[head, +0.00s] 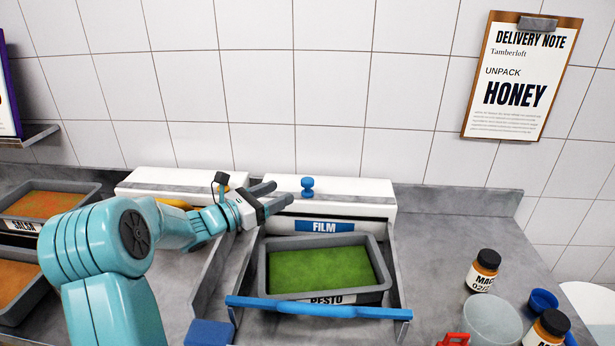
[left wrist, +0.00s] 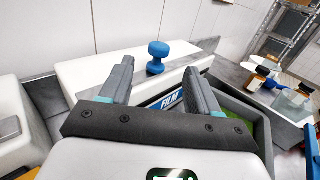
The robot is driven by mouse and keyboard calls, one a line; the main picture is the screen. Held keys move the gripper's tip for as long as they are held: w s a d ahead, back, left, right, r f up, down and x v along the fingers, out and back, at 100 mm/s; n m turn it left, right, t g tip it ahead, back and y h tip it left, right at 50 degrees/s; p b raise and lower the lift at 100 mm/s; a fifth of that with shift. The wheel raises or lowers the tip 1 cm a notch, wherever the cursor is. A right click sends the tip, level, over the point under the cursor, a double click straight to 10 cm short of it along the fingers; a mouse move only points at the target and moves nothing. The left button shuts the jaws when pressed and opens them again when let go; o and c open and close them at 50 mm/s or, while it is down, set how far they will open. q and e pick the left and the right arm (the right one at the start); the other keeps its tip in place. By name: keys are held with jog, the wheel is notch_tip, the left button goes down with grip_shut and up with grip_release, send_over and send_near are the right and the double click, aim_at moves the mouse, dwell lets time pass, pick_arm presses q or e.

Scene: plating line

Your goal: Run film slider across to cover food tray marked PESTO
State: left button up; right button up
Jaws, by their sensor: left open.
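The PESTO tray (head: 372,293), grey with green food, sits in a channel below the white film unit (head: 375,195) labelled FILM (head: 324,226). The green surface looks uncovered. A blue knob (head: 307,187) stands upright on top of the film unit. A blue bar (head: 330,311) spans the channel at the tray's near edge. My left gripper (head: 281,193) is open and empty, just left of the knob. In the left wrist view, the knob (left wrist: 157,58) shows between the open fingertips, a little beyond them. My right gripper is not in view.
A SALSA tray (head: 85,190) and another orange-filled tray lie at the left. A second white unit (head: 150,182) stands at the back left. Jars (head: 484,271) and a clear cup (head: 491,320) stand at the right. A delivery note (head: 523,75) hangs on the wall.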

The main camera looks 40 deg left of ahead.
aim_at(304, 182)
pick_arm(q)
jog(key=w+p, duration=0.1)
jog(key=w, duration=0.2)
jog(key=w+d+p, duration=0.1)
jog(key=w, duration=0.5)
jog(key=shift+d+r+p, duration=0.1)
jog(key=shift+d+p, duration=0.05)
jog(key=shift+p, duration=0.25)
jog(key=shift+w+d, duration=0.1)
jog(key=shift+w, duration=0.5)
